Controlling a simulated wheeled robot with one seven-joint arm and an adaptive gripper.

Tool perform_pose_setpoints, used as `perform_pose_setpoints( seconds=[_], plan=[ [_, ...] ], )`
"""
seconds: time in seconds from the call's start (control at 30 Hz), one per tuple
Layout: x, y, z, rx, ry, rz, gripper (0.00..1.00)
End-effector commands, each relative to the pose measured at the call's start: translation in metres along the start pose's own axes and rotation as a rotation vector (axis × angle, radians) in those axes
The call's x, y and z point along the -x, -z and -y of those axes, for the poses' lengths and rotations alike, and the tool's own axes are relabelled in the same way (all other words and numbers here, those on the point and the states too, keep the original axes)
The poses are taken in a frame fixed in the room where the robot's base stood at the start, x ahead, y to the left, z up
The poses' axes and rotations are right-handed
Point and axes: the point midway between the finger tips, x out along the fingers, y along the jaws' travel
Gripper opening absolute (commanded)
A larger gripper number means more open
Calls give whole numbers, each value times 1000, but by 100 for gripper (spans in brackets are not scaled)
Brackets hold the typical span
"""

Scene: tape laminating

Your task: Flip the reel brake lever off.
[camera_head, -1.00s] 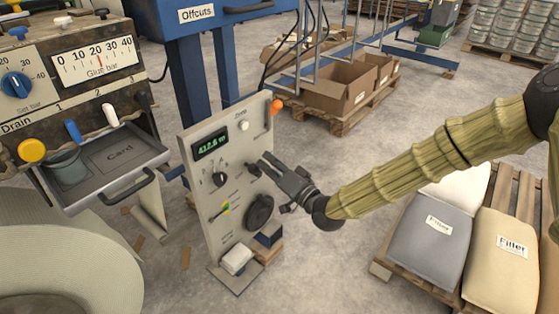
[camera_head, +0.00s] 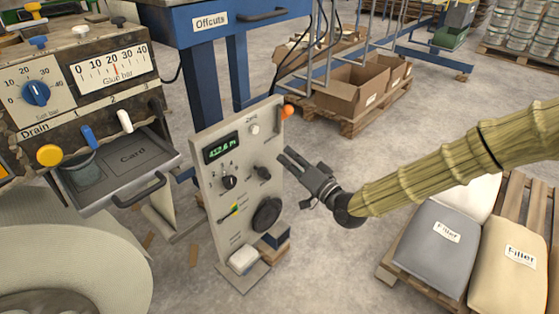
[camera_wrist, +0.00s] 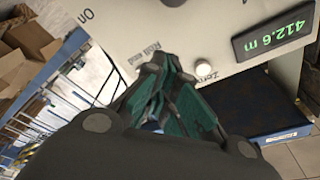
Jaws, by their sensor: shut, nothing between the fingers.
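An upright grey control panel (camera_head: 210,200) stands in the middle of the head view. A lever with an orange ball (camera_head: 287,111) sticks up at its top right edge; its label is too small to read, so I cannot confirm it is the reel brake lever. My gripper (camera_head: 285,153) is below that ball, beside the panel's right edge, shut and empty. In the wrist view my fingers (camera_wrist: 165,68) point at the panel face (camera_wrist: 150,25), near small lettering and the white zero button (camera_wrist: 203,68). The word "On" shows at upper left there. The orange ball is not visible there.
The panel also bears a green readout (camera_head: 221,148), dark knobs (camera_head: 229,182), a yellow-green pointer (camera_head: 235,208) and a black handwheel (camera_head: 267,213). A glue machine with a tray (camera_head: 118,185) stands left. Filler sacks (camera_head: 437,243) lie on a pallet at right.

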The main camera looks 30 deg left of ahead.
Motion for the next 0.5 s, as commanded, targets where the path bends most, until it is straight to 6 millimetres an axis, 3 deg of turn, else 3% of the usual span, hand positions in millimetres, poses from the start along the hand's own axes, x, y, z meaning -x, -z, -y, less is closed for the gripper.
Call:
perform_pose_setpoints(
  seconds=[0.03,0.2,0.5],
  plan=[
    [13,-2,-2,-5,-5,3,0],
    [42,-4,0,-3,0,6,0],
    [85,-4,-1,-3,0,6,0]
  ],
)
